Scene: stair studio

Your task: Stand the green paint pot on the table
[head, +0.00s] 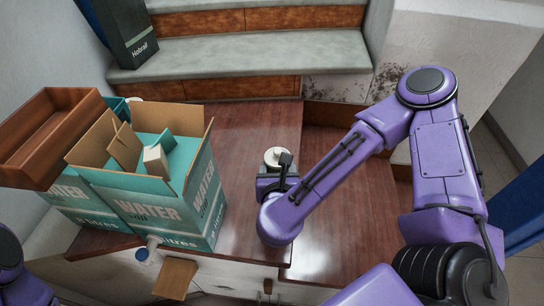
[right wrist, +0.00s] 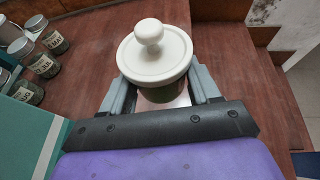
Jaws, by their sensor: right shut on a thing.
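The paint pot has a white round lid with a knob (head: 277,156) and a dark green body, of which little shows. It stands out in the right wrist view (right wrist: 155,55), upright between the fingers. My right gripper (head: 275,172) is shut on the pot, one finger at each side of its body, over the brown wooden table (head: 255,120). I cannot tell whether the pot's base touches the wood. Of my left arm only a purple part shows at the left edge; its gripper is out of view.
Several labelled jars (right wrist: 45,65) stand at the left in the right wrist view. Stone-topped steps (head: 240,55) rise behind. A lower wooden step (head: 350,225) lies right.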

